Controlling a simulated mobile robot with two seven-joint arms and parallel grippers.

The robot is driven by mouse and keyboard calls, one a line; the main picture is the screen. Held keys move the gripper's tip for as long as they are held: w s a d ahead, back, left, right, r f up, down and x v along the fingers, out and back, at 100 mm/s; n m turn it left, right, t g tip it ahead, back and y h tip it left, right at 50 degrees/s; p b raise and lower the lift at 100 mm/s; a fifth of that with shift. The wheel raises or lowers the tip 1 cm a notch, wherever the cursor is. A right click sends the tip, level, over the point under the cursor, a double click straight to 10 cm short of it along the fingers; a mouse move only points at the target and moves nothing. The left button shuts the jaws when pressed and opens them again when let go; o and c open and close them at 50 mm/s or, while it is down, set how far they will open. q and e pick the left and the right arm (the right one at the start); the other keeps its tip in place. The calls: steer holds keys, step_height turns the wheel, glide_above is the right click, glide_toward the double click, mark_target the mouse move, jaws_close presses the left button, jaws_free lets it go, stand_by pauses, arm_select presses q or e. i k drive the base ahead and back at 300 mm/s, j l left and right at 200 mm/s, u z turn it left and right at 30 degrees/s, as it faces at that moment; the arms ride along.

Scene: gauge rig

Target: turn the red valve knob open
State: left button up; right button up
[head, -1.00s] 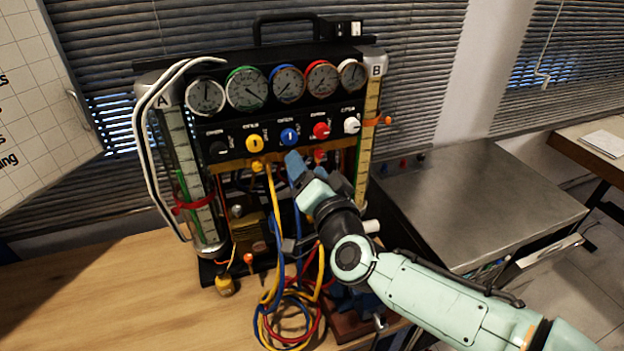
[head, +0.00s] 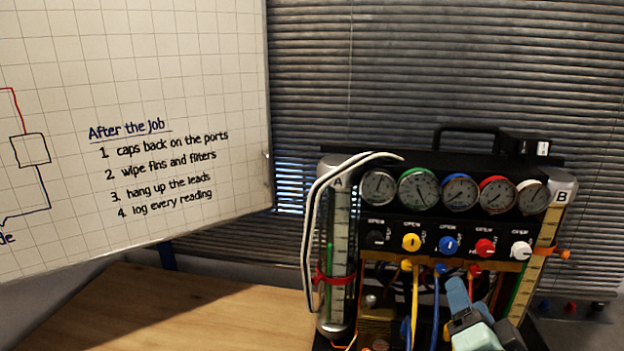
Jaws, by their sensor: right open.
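The red valve knob (head: 485,248) sits on the black front panel of the gauge rig (head: 427,231), between the blue knob (head: 449,246) and the white knob (head: 521,250). An "OPEN" label shows above it; I cannot read its setting surely. My right gripper (head: 461,293) is open at the lower right, in front of the rig. Its blue-grey fingertip is below the knob row, between the blue and red knobs, apart from the red knob. The rest of my right arm is cut off by the bottom edge. My left gripper is not in view.
Yellow (head: 411,242) and black knobs share the row, with several gauges above. Coloured hoses hang below the panel, near my gripper. A whiteboard (head: 150,90) fills the upper left. The wooden table (head: 200,310) is clear left of the rig.

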mark_target(484, 247)
steer(key=k+j, duration=0.15)
steer(key=k, duration=0.3)
steer(key=k+j, duration=0.15)
steer(key=k, duration=0.3)
